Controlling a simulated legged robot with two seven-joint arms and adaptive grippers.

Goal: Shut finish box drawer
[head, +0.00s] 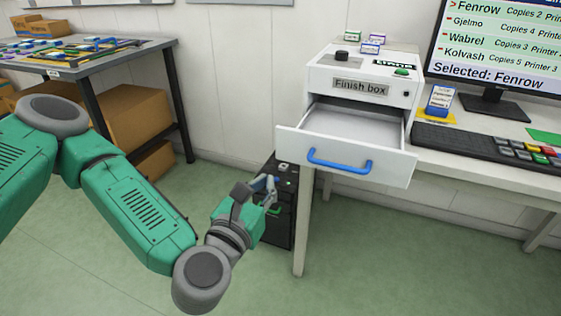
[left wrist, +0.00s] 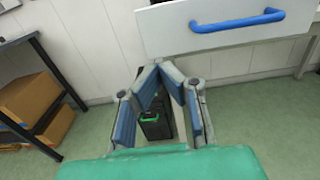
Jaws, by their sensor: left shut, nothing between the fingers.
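The white finish box (head: 360,82) stands on the desk with its drawer (head: 352,142) pulled open toward me. The drawer's inside looks empty. A blue bar handle (head: 340,163) is on the drawer front, and it also shows at the top of the left wrist view (left wrist: 238,21). My left gripper (head: 270,184) is shut and empty. It is below and to the left of the drawer front, apart from it. In the left wrist view its fingertips (left wrist: 158,66) meet below the drawer front (left wrist: 215,35). My right gripper is not in view.
A monitor (head: 500,45), a keyboard (head: 475,145) and an ink box (head: 440,100) are on the desk right of the finish box. A desk leg (head: 303,225) and a black unit (head: 280,220) stand below. A side table (head: 70,68) is at left. The front floor is clear.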

